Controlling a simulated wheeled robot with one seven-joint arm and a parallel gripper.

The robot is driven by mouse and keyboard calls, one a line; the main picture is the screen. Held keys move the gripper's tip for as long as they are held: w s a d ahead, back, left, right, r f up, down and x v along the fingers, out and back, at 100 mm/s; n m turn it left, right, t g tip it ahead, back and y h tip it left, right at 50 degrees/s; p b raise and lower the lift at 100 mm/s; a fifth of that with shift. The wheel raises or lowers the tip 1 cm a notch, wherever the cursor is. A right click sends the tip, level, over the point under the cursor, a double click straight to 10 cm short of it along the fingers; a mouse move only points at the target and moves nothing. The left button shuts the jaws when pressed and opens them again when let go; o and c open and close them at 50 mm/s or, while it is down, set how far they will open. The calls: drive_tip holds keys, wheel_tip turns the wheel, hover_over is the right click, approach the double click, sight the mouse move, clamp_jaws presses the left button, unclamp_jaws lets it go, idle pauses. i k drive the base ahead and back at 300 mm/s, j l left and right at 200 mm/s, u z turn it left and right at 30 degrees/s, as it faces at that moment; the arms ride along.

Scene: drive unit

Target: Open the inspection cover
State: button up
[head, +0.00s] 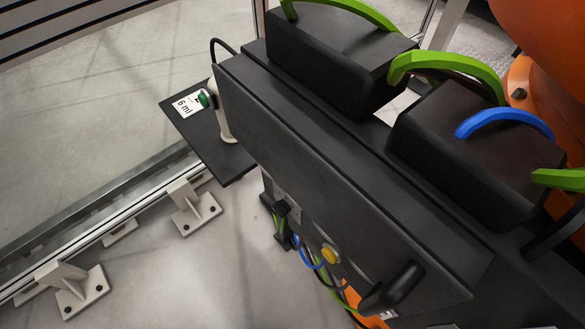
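A long dark grey housing (330,165) of the drive unit runs diagonally from upper left to lower right. A long flat panel on its near side, which looks like the inspection cover (320,185), has a black bar handle (395,290) near its lower right end. The panel appears to lie closed against the unit, though its lower edge and hinge cannot be made out. A round yellow knob (330,255) shows below the panel, left of the handle. My gripper is not in view.
Two dark boxes (335,45) with green and blue curved hoses (505,118) stand behind. A dark shelf (205,135) holds a cream-coloured tool (221,115) and a "6 ml" label. Cables (310,255) hang below. Brackets (70,290) and a rail edge the open floor at left.

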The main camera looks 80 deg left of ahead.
sight(405, 277)
drive_tip(key=u, duration=1.45)
